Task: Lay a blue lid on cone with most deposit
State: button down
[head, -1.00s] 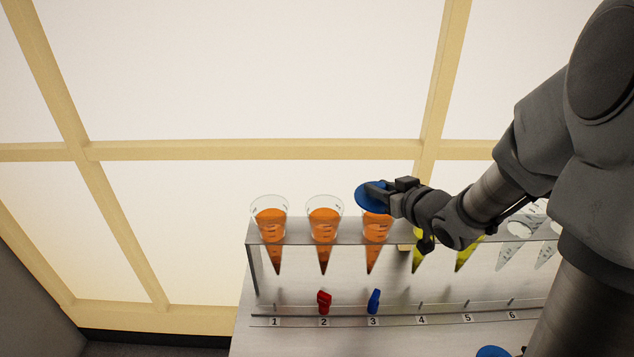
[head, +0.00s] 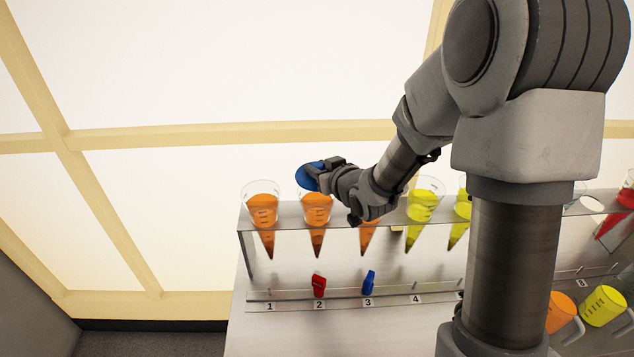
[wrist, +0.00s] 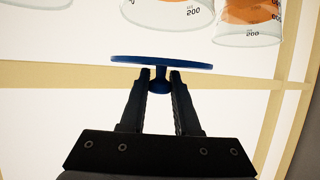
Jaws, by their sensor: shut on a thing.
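My gripper (head: 327,172) is shut on the knob of a blue lid (head: 309,177). In the wrist view the lid (wrist: 161,63) is a flat disc held by its knob between the fingers (wrist: 159,80). In the head view the lid is near the rim of the second orange cone (head: 316,207); I cannot tell whether they touch. The first orange cone (head: 263,209) is at the left end, and the third orange cone (head: 367,236) is partly hidden by my arm. All three have dark tips; I cannot tell which holds most deposit.
A grey rack (head: 286,222) holds the cones, including yellow ones (head: 422,205) to the right. Below, a red clip (head: 319,286) is by label 2 and a blue clip (head: 368,284) by label 3. An orange jug (head: 560,312) and a yellow jug (head: 603,306) stand at lower right.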

jog(key=shift+a+f, duration=0.1)
jog(key=shift+f, duration=1.95)
jog(key=shift+f, duration=0.2)
jog(key=c, duration=0.6)
grip_release()
jog(key=shift+c, duration=0.2)
jog(key=shift+r, duration=0.25)
